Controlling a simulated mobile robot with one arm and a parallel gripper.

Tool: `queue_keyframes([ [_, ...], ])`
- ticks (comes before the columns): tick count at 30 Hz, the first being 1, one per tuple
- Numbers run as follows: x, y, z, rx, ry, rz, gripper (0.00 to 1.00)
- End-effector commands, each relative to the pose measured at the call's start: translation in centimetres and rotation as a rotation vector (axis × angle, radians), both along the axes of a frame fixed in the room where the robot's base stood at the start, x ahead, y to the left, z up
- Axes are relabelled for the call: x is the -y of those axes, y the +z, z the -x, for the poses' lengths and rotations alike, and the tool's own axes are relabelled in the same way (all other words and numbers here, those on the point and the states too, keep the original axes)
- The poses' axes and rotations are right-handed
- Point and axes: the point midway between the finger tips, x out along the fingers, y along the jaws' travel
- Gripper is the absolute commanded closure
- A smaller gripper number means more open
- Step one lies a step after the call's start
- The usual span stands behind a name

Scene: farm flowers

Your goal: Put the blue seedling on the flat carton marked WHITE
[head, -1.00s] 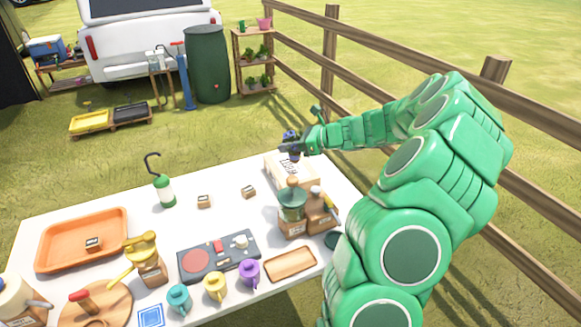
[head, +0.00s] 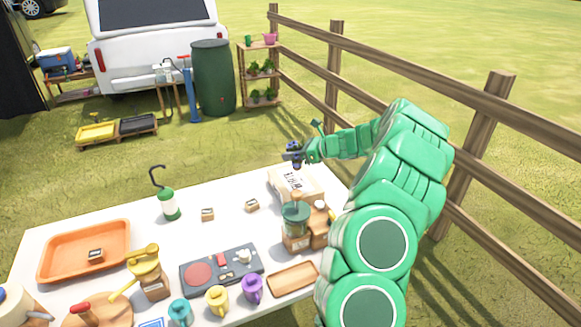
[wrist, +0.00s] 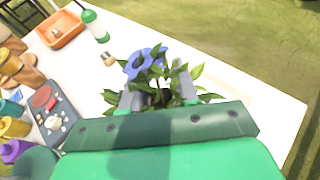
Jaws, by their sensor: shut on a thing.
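My gripper (head: 298,153) is shut on the blue seedling and holds it up over the far right part of the table. In the wrist view the blue seedling (wrist: 139,64) shows blue blooms and green leaves between and around the two fingers (wrist: 158,98). In the head view it is a small dark blue patch (head: 294,146) at the fingertips. Small labelled cartons stand on the table, one in the middle (head: 208,214), one to its right (head: 252,205) and one in the orange tray (head: 95,255). Their print is too small to read, so I cannot tell which is marked WHITE.
A pale printed package (head: 308,190) lies on the table (head: 190,240) below my gripper. A glass-topped grinder (head: 295,222), a stove plate (head: 222,270) and mugs stand nearer. A wooden fence (head: 390,62) runs along the right.

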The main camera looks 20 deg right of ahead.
Motion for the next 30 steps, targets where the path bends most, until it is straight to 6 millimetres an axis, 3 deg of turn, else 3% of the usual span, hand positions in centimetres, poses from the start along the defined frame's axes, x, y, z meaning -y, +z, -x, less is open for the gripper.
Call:
queue_keyframes([
  [15,1.0,-4.5,-3.5,0.0,0.001,0.0,1.0],
  [26,1.3,-5.6,-4.4,0.001,0.0,0.001,1.0],
  [30,1.3,-7.0,-4.5,-0.002,0.0,-0.001,1.0],
])
